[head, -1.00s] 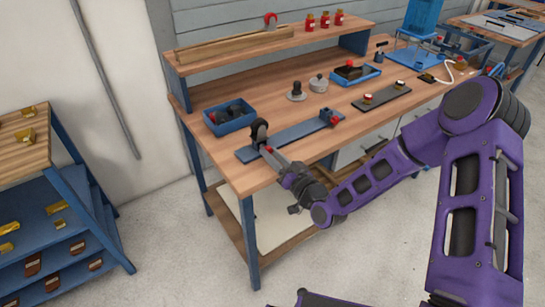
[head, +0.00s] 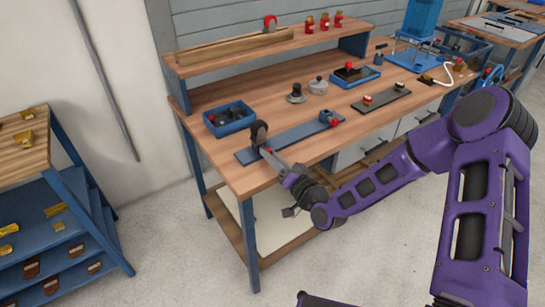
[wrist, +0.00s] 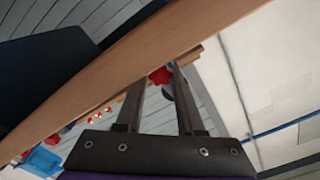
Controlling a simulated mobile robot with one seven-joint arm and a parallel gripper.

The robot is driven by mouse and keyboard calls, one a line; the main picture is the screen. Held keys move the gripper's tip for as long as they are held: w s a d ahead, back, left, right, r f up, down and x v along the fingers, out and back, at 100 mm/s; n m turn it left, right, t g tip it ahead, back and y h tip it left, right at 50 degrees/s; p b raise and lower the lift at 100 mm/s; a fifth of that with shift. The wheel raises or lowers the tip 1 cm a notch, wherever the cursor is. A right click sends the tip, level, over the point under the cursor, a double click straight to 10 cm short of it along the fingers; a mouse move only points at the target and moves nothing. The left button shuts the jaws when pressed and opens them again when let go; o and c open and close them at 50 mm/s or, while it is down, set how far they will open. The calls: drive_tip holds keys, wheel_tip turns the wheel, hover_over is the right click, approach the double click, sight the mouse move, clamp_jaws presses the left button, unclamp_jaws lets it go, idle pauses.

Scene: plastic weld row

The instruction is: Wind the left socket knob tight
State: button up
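The long blue-grey plate (head: 300,138) lies along the front of the workbench, with a dark upright socket (head: 258,132) at its left end. My gripper (head: 268,151) reaches that socket from the front right. In the wrist view, a red knob (wrist: 160,75) fills the gap at the tips of my gripper (wrist: 161,76), which looks shut on it. A dark rounded part shows just beside the knob between the fingers. In the head view, my fingers mostly hide the knob. A second red knob (head: 333,122) sits on a blue block at the plate's right end, clear of me.
A blue bin (head: 230,125) with dark parts stands behind the plate. Two grey round parts (head: 318,86), a blue tray (head: 356,76) and a dark strip with two knobs (head: 382,101) stand farther right. A raised shelf (head: 270,48) runs along the back.

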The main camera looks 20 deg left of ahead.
drive_tip(key=o, duration=0.4)
drive_tip(key=n, duration=0.2)
drive_tip(key=n+p, duration=0.1)
drive_tip(key=n, duration=0.3)
drive_tip(key=shift+s+a+r+p, duration=0.1)
drive_tip(key=shift+r+p, duration=0.15)
drive_tip(key=shift+p, duration=0.15)
drive_tip(key=v, duration=1.7)
drive_tip(key=shift+s+f, duration=0.15)
drive_tip(key=shift+f, duration=0.05)
drive_tip(key=shift+n, duration=0.3)
